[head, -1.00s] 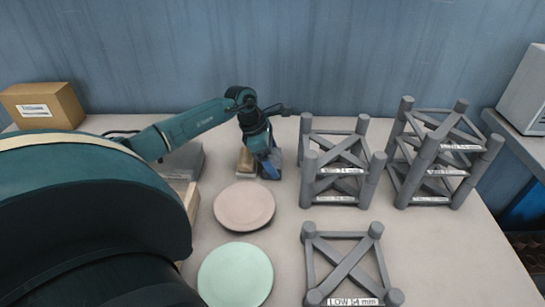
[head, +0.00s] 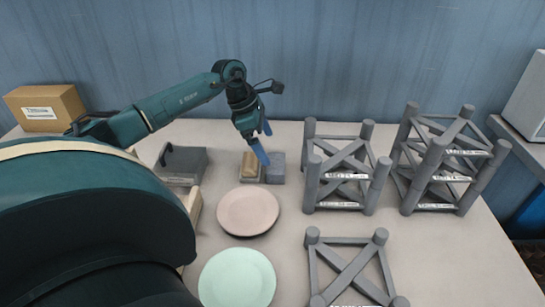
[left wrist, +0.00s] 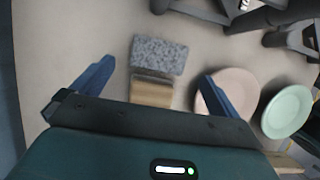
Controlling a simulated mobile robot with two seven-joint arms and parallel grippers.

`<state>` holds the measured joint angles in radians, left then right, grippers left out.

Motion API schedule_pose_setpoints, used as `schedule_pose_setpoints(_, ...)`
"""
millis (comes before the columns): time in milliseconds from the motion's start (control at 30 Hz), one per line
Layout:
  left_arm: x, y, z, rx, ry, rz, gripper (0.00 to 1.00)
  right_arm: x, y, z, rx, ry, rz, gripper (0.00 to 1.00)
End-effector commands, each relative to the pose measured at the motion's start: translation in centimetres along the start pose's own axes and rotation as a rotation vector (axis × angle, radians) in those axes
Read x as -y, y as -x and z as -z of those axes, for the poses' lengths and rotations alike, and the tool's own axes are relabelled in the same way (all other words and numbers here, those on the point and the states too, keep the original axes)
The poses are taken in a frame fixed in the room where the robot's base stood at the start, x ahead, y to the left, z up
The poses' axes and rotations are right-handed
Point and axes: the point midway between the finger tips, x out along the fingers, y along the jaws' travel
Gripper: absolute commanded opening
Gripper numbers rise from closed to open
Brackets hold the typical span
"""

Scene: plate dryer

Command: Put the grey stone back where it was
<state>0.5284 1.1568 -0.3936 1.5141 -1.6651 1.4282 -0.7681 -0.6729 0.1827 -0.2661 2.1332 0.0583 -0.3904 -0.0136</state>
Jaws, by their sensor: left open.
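The grey stone (head: 275,167) is a small speckled block on the table, right beside a brown wooden block (head: 251,166). In the left wrist view the grey stone (left wrist: 159,54) lies just beyond the wooden block (left wrist: 151,91). My left gripper (head: 263,143) is open and empty, above and behind the two blocks. In the left wrist view its blue fingers (left wrist: 150,84) stand wide apart, with both blocks between them in the picture. My right gripper does not show.
A pink plate (head: 248,211) and a mint plate (head: 237,279) lie in front of the blocks. Grey racks (head: 345,172) stand to the right. A dark grey handled box (head: 183,164) sits left, and a cardboard box (head: 45,106) is at the back left.

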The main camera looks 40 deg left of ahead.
Motion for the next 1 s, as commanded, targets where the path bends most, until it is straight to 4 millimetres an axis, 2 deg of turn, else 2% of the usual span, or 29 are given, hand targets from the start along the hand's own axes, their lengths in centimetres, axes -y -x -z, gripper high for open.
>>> schedule_pose_setpoints(100, -0.1, 2.2, 0.0, 0.000, -0.001, -0.004, 1.00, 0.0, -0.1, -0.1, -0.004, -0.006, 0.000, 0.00)
schedule_pose_setpoints(300, -0.1, 4.1, 0.0, 0.000, 0.000, -0.002, 1.00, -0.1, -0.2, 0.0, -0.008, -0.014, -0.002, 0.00)
schedule_pose_setpoints(1000, 0.0, 4.2, 0.0, 0.001, 0.000, 0.000, 1.00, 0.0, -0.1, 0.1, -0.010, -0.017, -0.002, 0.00)
